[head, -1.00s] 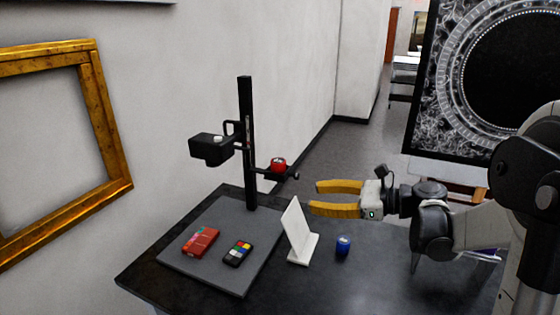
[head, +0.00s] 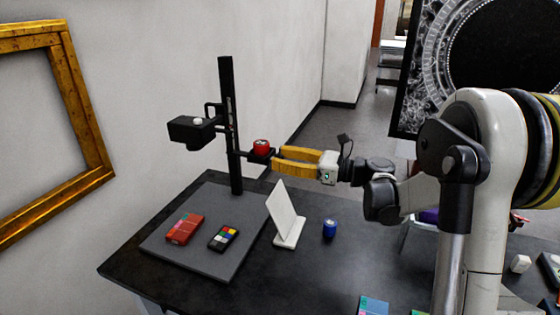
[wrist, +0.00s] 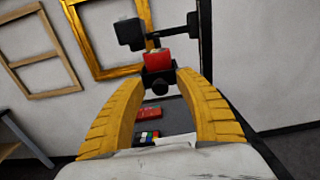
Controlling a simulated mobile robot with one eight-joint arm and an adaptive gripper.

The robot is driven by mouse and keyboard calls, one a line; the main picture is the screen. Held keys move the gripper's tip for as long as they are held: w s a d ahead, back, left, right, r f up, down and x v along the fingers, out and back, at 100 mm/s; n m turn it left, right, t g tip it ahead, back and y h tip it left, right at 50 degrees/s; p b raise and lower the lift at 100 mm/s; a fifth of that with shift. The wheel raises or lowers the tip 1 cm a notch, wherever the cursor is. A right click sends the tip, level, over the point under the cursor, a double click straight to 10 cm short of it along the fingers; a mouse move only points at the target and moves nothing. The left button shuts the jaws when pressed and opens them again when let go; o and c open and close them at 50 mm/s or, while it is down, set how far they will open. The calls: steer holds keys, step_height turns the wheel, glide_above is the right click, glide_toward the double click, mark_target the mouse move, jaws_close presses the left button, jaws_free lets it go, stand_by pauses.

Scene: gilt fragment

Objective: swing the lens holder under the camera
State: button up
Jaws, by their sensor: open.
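The camera (head: 190,129) is a black box on an arm of the black upright column (head: 230,125). The holder is not under the camera. My gripper (head: 276,158) has yellow fingers, open, with tips right at the holder's outer end. In the wrist view the holder's dark knob (wrist: 159,87) lies between the open fingers, below the red cylinder (wrist: 156,58). I cannot tell whether the fingers touch it.
The grey base board (head: 190,255) carries a red box (head: 185,228) and a colour chart (head: 223,237). A white angled panel (head: 283,212) and a blue cylinder (head: 329,228) stand on the black table (head: 290,285) below my gripper. A gilt frame (head: 90,130) is at the left.

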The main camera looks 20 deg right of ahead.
steer(key=shift+a, duration=0.1)
steer(key=shift+w, duration=0.1)
jaws_close()
steer(key=shift+a, duration=0.1)
